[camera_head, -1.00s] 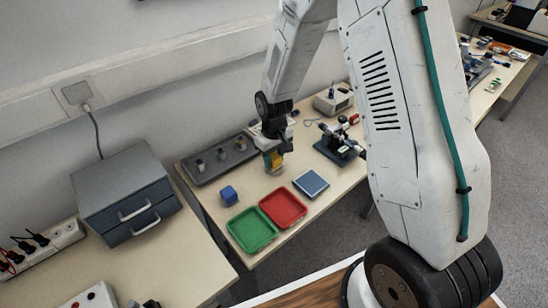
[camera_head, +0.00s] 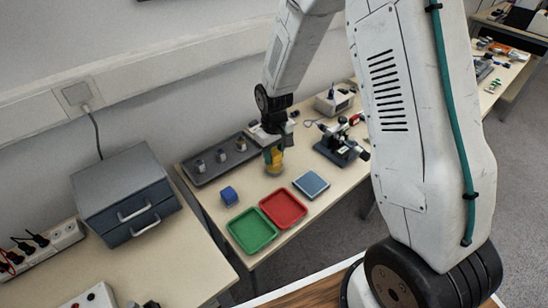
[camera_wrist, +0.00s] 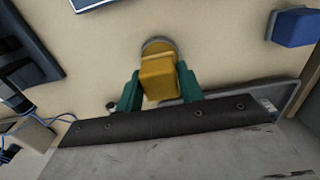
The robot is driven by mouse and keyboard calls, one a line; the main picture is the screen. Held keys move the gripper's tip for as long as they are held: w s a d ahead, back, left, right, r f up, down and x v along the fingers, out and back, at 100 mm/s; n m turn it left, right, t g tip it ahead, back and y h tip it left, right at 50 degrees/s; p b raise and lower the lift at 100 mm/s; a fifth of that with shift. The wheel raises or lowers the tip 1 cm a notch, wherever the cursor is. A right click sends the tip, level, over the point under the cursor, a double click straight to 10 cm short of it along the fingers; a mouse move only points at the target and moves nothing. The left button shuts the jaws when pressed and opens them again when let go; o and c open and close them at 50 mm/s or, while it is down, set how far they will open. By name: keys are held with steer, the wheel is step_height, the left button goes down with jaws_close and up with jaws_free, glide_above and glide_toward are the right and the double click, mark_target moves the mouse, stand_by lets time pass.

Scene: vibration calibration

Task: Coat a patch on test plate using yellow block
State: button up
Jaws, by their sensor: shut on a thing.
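My gripper (camera_head: 273,156) has green fingers and is shut on a yellow block (camera_wrist: 159,80). It holds the block over the table, left of the blue test plate (camera_head: 311,184). A round grey-rimmed thing (camera_wrist: 157,43) shows at the far end of the block in the wrist view. I cannot tell whether the block touches it. The plate is a flat square with a pale rim, and only its edge (camera_wrist: 88,4) shows at the top of the wrist view. The block's lower end is partly hidden.
A blue block (camera_head: 229,195), a green tray (camera_head: 252,231) and a red tray (camera_head: 283,209) are in front of my gripper. A grey rack (camera_head: 205,176) with several small pieces lies behind left. A microscope-like device (camera_head: 341,146) stands to the right.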

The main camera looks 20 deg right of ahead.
mark_target(274, 153)
steer(key=shift+r, duration=2.4)
steer(key=shift+s, duration=0.1)
